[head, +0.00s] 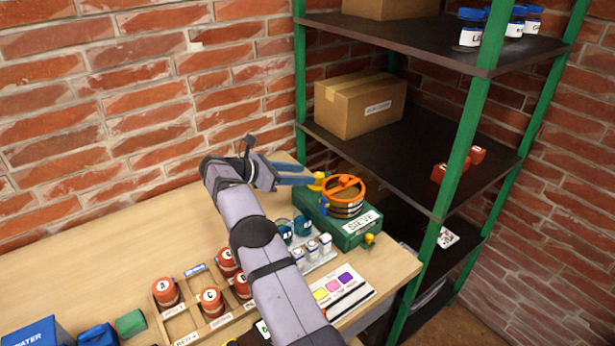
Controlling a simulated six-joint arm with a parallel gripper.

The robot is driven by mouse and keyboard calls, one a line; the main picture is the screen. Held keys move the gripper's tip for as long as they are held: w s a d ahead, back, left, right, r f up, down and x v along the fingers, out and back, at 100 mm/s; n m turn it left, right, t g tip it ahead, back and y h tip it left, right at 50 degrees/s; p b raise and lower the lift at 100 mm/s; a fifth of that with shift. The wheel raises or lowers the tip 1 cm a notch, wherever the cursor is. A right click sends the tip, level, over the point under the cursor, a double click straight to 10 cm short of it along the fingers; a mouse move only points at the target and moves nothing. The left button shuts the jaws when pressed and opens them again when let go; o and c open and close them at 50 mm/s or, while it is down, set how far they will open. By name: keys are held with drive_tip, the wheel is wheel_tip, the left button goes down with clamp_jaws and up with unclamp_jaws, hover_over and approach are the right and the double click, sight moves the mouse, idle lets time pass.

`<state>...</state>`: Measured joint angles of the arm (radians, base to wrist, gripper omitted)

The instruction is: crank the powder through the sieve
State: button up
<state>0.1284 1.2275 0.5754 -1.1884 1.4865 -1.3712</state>
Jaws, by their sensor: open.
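The sieve (345,207) is a round brown drum with an orange crank wheel (344,187) on top. It sits on a green box base (345,229) labelled SIEVE at the right end of the wooden table. No powder can be seen inside the sieve.
A green-posted shelf rack (303,90) stands close on the right. The table's back left is clear.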

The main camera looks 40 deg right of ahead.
sight(315, 186)
drive_tip(key=shift+a+r, duration=0.1)
drive_tip(key=shift+a, duration=0.1)
drive_tip(key=shift+o, duration=0.2)
drive_tip(key=shift+r, duration=0.1)
drive_tip(key=shift+w+d+r+n+t+h, duration=0.2)
drive_tip(key=shift+r+n+t+h, duration=0.1)
drive_tip(key=shift+r+n+t, duration=0.2)
drive_tip(key=shift+s+r+n+t+p, duration=0.2)
drive_tip(key=shift+r+n+t+p, duration=0.15)
drive_tip(key=shift+t, duration=0.25)
drive_tip(key=shift+s+a+f+n+t+y, duration=0.25)
drive_tip(key=shift+s+a+f+n+t, duration=0.3)
drive_tip(key=shift+s+t, duration=0.2)
drive_tip(key=shift+s+a+f+n+t+y, duration=0.3)
drive_tip(key=shift+s+a+n+t, duration=0.1)
drive_tip(key=shift+s+n+t, duration=0.25)
drive_tip(key=shift+p+x, duration=0.95)
drive_tip(key=shift+x, duration=2.7)
